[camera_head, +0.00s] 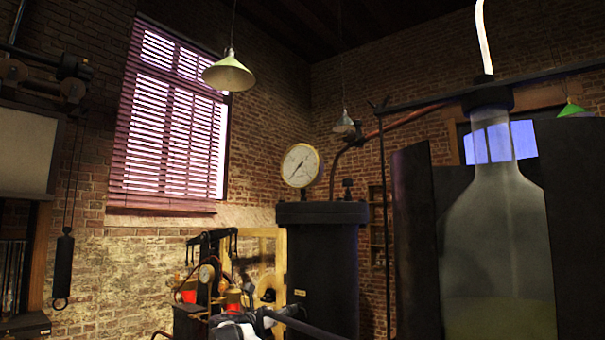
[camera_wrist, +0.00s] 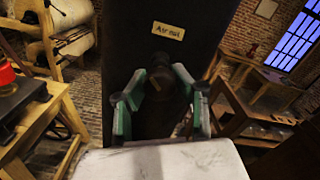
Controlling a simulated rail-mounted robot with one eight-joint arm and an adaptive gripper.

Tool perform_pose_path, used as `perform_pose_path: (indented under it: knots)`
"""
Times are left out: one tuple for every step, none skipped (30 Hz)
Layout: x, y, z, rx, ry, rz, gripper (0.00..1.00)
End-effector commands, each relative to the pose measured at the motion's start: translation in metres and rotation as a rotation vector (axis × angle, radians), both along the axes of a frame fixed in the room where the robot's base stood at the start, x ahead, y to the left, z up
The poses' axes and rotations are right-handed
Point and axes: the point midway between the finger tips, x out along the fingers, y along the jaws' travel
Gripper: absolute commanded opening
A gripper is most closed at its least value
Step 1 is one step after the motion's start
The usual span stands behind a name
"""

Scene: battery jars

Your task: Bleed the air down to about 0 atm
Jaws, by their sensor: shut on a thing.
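A dark upright tank (camera_head: 322,255) stands right of centre in the head view. On its top is a round white gauge (camera_head: 300,165) with a brass rim. Its dark needle lies on a slant towards the lower left; the figures are too small to read. A tan label on the tank front reads "Air out" (camera_wrist: 168,30) in the wrist view. Below it a dark valve knob (camera_wrist: 158,82) sticks out. My gripper (camera_wrist: 158,94), with green fingers, is shut on the knob, one finger on each side. In the head view my gripper (camera_head: 278,315) is small and partly unclear at the tank's lower left.
A large glass jar (camera_head: 495,255) stands at the right between dark panels. A thin reddish pipe (camera_head: 410,117) runs from the tank top towards it. In the wrist view, wooden tables stand left (camera_wrist: 45,125) and right (camera_wrist: 240,110). Brick walls close off the room.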

Motion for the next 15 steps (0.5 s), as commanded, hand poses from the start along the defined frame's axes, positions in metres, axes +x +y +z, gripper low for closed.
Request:
perform_pose_path:
  knots:
    - [-0.0002, 0.0002, -0.0007, 0.015, -0.01, 0.0, 0.01]
    - [-0.0002, 0.0002, -0.0007, 0.031, -0.022, 0.0, 0.01]
    - [-0.0002, 0.0002, -0.0008, 0.059, -0.044, 0.0, 0.01]
    - [-0.0002, 0.0002, -0.0008, 0.085, -0.064, 0.0, 0.01]
    - [-0.0002, 0.0002, -0.0008, 0.112, -0.084, 0.0, 0.01]
    - [-0.0002, 0.0002, -0.0009, 0.148, -0.112, 0.0, 0.01]
    - [-0.0002, 0.0002, -0.0008, 0.176, -0.133, 0.0, 0.01]
    - [-0.0002, 0.0002, -0.0008, 0.204, -0.155, 0.0, 0.01]
    - [-0.0002, 0.0002, -0.0008, 0.241, -0.183, 0.0, 0.01]
    - [-0.0002, 0.0002, -0.0008, 0.268, -0.203, 0.0, 0.01]
    - [-0.0002, 0.0002, -0.0008, 0.295, -0.224, 0.0, 0.01]
    - [-0.0002, 0.0002, -0.0008, 0.331, -0.252, 0.0, 0.01]
    - [-0.0002, 0.0002, -0.0008, 0.357, -0.272, 0.0, 0.01]
    - [-0.0002, 0.0003, -0.0007, 0.382, -0.291, 0.0, 0.01]
    - [-0.0002, 0.0003, -0.0007, 0.411, -0.313, 0.0, 0.01]
